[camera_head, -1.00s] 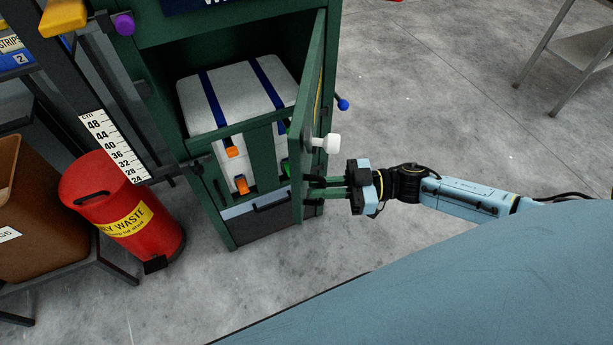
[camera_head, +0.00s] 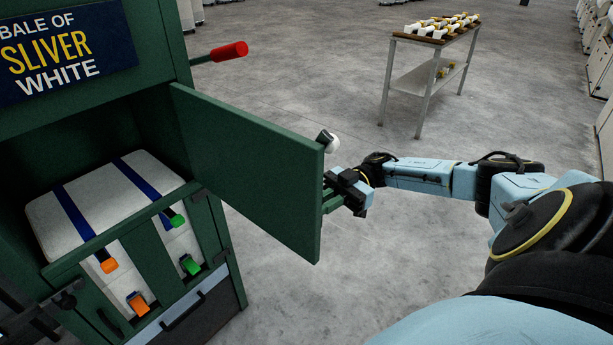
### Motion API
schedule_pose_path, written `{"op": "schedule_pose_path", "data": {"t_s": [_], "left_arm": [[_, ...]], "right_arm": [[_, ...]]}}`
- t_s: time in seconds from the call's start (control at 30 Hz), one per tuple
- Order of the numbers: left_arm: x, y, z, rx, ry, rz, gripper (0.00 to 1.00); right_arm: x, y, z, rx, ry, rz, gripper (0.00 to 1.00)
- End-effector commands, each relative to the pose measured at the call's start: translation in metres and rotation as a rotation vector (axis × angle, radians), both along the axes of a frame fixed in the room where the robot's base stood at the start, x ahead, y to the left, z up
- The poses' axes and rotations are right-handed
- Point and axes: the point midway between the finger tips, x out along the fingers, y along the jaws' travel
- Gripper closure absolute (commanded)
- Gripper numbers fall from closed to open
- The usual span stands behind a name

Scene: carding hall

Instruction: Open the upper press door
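The green upper press door (camera_head: 250,165) stands swung out to the right, away from the press opening, with its broad face toward me. Its white knob (camera_head: 332,142) shows at the free edge, partly hidden behind it. My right gripper (camera_head: 329,193) is just below the knob at that edge. Its two fingers look spread apart, with their tips close to the door edge; whether they touch it I cannot tell. Inside the press, a white bale (camera_head: 108,200) with blue straps is visible. My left gripper is out of view.
A red-handled lever (camera_head: 229,51) sticks out above the door. A metal table (camera_head: 437,38) with bobbins stands at the back right. Clear concrete floor lies between.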

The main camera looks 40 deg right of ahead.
Motion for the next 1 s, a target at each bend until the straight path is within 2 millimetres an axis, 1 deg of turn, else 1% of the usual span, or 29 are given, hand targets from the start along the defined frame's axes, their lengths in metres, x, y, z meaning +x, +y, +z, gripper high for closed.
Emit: {"op": "schedule_pose_path", "data": {"t_s": [0.1, 0.4, 0.43, 0.53, 0.57, 0.87, 0.97, 1.0], "left_arm": [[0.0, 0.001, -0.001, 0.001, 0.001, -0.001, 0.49], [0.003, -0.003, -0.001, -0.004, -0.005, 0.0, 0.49], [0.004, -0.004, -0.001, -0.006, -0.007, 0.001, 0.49], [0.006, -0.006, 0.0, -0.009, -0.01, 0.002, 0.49], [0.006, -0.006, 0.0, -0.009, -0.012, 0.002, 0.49], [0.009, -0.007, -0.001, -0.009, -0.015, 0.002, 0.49], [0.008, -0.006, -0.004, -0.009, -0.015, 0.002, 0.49], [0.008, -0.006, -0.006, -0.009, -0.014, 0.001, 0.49]], "right_arm": [[0.001, -0.004, 0.0, -0.002, -0.001, -0.007, 1.0], [0.001, -0.004, 0.001, -0.001, -0.002, -0.007, 1.0], [0.001, -0.004, 0.001, -0.001, -0.002, -0.007, 0.85], [0.001, -0.003, 0.001, 0.0, -0.002, -0.006, 0.72], [0.001, -0.003, 0.001, 0.0, -0.002, -0.006, 0.7], [0.001, -0.005, 0.0, -0.001, -0.002, -0.005, 0.7], [0.001, -0.015, -0.001, -0.002, -0.002, -0.006, 0.7], [0.0, -0.021, -0.001, -0.002, -0.002, -0.007, 0.7]]}}
